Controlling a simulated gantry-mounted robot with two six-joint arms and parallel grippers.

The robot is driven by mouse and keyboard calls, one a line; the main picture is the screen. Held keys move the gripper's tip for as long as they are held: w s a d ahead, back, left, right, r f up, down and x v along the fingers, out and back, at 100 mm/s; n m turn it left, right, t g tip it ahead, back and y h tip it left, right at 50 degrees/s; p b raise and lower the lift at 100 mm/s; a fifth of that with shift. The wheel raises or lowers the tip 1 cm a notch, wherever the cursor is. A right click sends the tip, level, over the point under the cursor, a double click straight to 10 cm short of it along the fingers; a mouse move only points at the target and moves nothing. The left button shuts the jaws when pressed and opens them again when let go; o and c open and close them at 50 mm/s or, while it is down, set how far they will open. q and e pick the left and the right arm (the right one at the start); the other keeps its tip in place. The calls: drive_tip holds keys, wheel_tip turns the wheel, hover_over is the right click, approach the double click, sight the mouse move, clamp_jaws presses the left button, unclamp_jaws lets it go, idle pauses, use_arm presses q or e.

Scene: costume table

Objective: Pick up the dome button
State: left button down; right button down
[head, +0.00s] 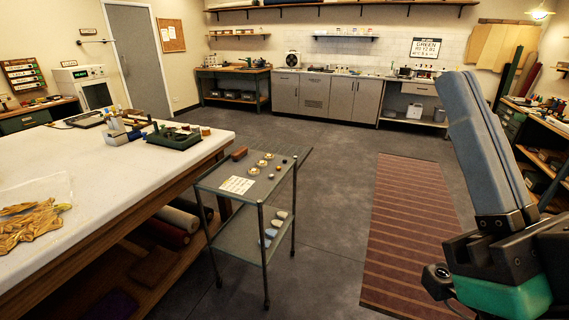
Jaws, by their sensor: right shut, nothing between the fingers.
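Several small round pieces, gold and dark, lie on the top of the metal trolley (215,182) in the middle of the view. The dome button may be among these, but they are too small to tell which one it is. My right gripper (464,92) is large and close at the right of the head view, its grey fingers pointing up. It is shut and empty, well apart from the trolley. My left gripper is not in view.
A white card (237,185) and a brown block (239,153) share the trolley top. A white-topped worktable (110,178) stands left of the trolley. A striped rug (412,225) lies right of it, with open grey floor (335,200) between.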

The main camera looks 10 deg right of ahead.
idle(0.3)
drive_tip(key=c, duration=0.5)
unclamp_jaws()
